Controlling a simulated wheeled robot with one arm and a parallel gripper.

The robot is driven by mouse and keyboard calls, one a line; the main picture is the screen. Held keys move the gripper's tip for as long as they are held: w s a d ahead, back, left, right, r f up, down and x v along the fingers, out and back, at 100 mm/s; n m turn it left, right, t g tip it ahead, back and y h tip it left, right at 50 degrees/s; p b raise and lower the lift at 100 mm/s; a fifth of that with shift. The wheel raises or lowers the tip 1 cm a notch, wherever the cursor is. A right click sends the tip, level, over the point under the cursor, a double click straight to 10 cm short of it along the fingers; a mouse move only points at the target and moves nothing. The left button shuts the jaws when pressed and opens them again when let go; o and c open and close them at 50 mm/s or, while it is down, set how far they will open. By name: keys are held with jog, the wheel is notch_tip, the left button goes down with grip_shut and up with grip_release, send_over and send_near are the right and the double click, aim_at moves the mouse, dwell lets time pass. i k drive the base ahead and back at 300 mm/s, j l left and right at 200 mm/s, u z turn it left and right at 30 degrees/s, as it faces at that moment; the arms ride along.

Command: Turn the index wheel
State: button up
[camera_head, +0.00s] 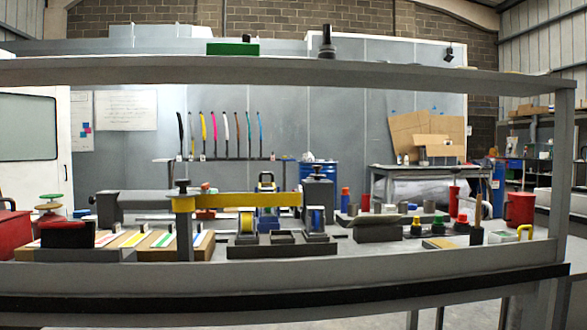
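Two small wheel-like parts stand upright on a dark fixture base (282,244) in the middle of the bench. I cannot tell for sure which is the index wheel, and no marks on either are readable. My gripper is not in view.
A grey rail (290,72) crosses above the bench, and a front ledge (280,272) runs along its near side. Several coloured knobs (438,224) and a red mug (519,209) stand at right. A grey post (184,235) rises left of the fixture.

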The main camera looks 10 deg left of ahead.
aim_at(317, 176)
jog(key=i+u, duration=0.2)
jog(key=u, duration=0.25)
jog(key=i+l+u, duration=0.2)
jog(key=u, duration=0.25)
jog(key=i+l+u, duration=0.15)
jog(key=u, duration=0.3)
